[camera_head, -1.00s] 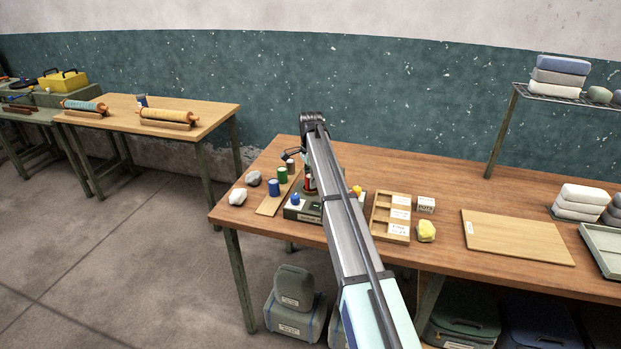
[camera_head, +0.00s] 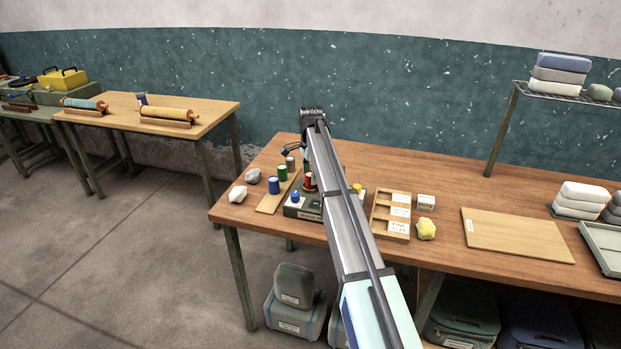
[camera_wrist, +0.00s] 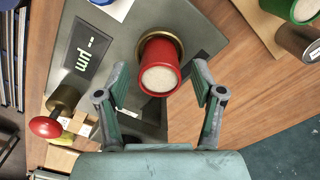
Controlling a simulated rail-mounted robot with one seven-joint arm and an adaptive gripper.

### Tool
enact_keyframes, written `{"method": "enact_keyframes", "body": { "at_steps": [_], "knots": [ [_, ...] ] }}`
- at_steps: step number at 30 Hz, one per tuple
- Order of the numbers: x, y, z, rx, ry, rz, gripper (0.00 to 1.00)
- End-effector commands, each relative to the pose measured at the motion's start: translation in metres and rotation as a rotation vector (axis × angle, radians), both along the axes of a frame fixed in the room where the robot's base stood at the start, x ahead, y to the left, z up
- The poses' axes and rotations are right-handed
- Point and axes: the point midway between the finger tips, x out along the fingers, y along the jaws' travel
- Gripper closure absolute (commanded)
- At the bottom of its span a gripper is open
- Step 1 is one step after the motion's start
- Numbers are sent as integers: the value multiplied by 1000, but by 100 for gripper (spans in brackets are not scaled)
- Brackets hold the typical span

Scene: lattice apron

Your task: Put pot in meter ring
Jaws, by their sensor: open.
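A red pot (camera_wrist: 159,75) with a pale top stands in the brass meter ring (camera_wrist: 149,38) on the grey meter (camera_wrist: 125,55), seen from above in the wrist view. The ring's edge shows around the pot's far side; how deep it sits is hidden. In the head view the red pot (camera_head: 309,181) is partly behind my arm on the meter (camera_head: 303,207). My gripper (camera_wrist: 160,80) is open, its two fingers apart on either side of the pot, with gaps between them and it.
Blue (camera_head: 273,186), green (camera_head: 283,173) and brown (camera_head: 291,163) pots stand on a wooden board left of the meter. A red knob (camera_wrist: 46,127) sticks out beside the meter. A compartment tray (camera_head: 381,213) and a yellow lump (camera_head: 426,229) lie to the right.

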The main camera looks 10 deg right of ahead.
Motion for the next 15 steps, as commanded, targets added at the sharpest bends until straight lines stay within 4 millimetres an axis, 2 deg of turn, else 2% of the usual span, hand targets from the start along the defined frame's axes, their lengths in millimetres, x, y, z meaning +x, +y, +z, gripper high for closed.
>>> {"method": "enact_keyframes", "body": {
  "at_steps": [9, 15],
  "knots": [
    [1, 0, 59, 0, -2, 0, 32],
    [1, 0, 91, 0, -1, 0, 32]
  ]
}}
